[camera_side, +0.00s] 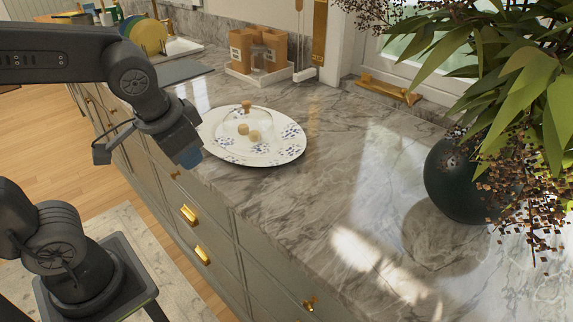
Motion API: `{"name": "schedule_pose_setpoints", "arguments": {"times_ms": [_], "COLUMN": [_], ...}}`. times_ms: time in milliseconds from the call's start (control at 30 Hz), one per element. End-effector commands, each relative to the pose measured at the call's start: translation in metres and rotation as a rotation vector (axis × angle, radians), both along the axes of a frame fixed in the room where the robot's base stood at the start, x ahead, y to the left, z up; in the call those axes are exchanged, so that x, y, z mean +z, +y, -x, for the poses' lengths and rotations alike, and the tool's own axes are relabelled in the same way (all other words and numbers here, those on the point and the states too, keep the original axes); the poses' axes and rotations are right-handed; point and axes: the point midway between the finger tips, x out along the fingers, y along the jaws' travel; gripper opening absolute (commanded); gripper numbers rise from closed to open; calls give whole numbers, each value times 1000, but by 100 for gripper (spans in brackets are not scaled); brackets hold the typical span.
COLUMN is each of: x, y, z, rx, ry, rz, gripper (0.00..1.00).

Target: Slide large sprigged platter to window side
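The large sprigged platter (290,150) is white with blue sprigs around its rim. It lies flat on the grey marble counter, left of the picture's middle. Several small tan pieces (254,135) sit on it, and a clear dish or cover seems to be there too. My gripper (191,157) is at the platter's left edge, pointing down near the counter's front edge. Its fingertips look bluish and overlap the rim in the picture. I cannot tell whether they touch it or whether they are open.
A dark round vase (452,185) with leafy branches stands on the right. A white tray (262,80) with wooden boxes (243,50) stands at the back. A brass handle-like piece (388,90) lies by the window. The marble (350,165) between platter and vase is clear.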

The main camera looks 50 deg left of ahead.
Motion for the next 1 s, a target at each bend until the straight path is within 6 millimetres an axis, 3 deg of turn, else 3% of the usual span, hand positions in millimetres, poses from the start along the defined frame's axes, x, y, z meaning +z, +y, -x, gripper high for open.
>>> {"name": "schedule_pose_setpoints", "arguments": {"times_ms": [367,700,1000], "x": [-26,-65,-92], "y": [-11,-44,-73], "z": [-71,-137,-169], "rx": [-54,-98,-125], "ry": [176,173,101], "rz": [-349,-697,-883], "gripper": [15,15,15]}}
